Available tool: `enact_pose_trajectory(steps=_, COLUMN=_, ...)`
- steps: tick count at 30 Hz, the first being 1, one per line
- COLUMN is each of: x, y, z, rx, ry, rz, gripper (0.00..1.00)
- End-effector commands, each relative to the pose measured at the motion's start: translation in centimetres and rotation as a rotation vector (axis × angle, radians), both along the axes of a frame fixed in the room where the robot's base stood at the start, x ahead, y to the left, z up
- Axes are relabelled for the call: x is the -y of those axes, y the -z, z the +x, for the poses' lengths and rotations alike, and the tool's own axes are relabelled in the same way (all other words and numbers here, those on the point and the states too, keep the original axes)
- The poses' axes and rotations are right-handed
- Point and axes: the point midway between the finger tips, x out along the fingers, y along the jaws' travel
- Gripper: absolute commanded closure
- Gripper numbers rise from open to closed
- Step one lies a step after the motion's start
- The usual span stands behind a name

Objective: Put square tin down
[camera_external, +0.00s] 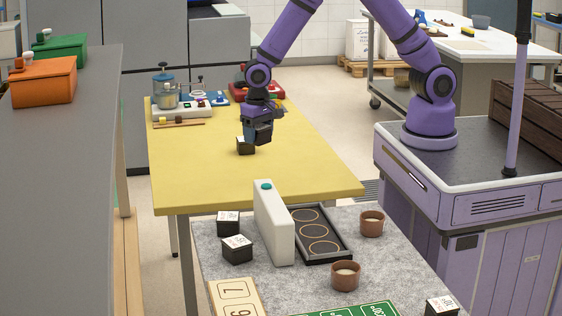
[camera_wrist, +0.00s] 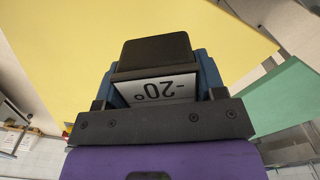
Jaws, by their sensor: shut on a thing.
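My gripper (camera_external: 258,132) is shut on a small black square tin (camera_external: 245,146) with a white label on top. It is low over the middle of the yellow table (camera_external: 285,185). I cannot tell whether the tin touches the table. In the wrist view the tin (camera_wrist: 157,52) sits between the blue-edged fingers, and its label reads "-20°". More black tins with white labels stand on the grey speckled mat: one (camera_external: 228,223) behind another (camera_external: 237,248), and one (camera_external: 441,307) at the front right.
On the grey surface are a white upright box (camera_external: 273,224) with a green knob, a black tray (camera_external: 328,247) with ring marks, and two brown cups (camera_external: 372,223) (camera_external: 345,276). Apparatus (camera_external: 180,103) stands at the table's back. The yellow table's front half is clear.

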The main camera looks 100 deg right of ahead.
Motion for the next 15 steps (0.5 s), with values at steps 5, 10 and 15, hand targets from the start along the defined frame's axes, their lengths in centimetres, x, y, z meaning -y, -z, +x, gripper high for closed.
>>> enact_pose_trajectory(steps=5, x=8.1, y=0.0, z=-0.1, rx=0.0, ry=0.12, rz=0.0, gripper=0.66)
enact_pose_trajectory(steps=10, x=15.4, y=0.0, z=-1.3, rx=0.001, ry=0.226, rz=-0.001, gripper=0.66)
enact_pose_trajectory(steps=15, x=22.6, y=0.0, z=-3.5, rx=0.001, ry=0.331, rz=-0.001, gripper=0.66)
